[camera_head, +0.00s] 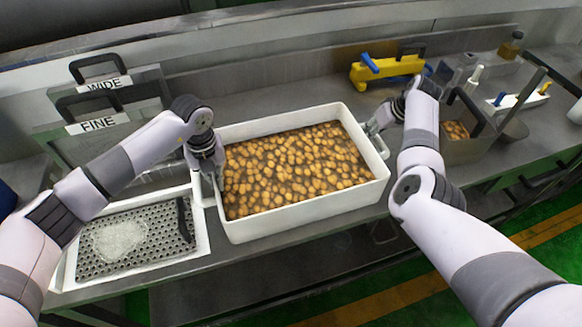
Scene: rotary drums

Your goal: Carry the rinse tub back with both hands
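The rinse tub (312,212) is a white rectangular tub full of brownish water and many small tan pieces. It sits on or just above the grey metal bench in the middle of the head view; I cannot tell which. My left gripper (212,180) is at the tub's left end wall, pointing down, with its fingertips partly hidden beside the rim. My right gripper (377,122) is at the tub's right end, by a handle there, and is mostly hidden by its own wrist. I cannot make out whether either gripper is closed on the tub.
A white tray with a perforated dark plate (135,238) lies left of the tub. Panels marked WIDE (105,84) and FINE (98,124) stand behind it. A yellow tool (386,70) is at the back right. A metal bin (462,148) stands right. The bench's front edge is close to the tub.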

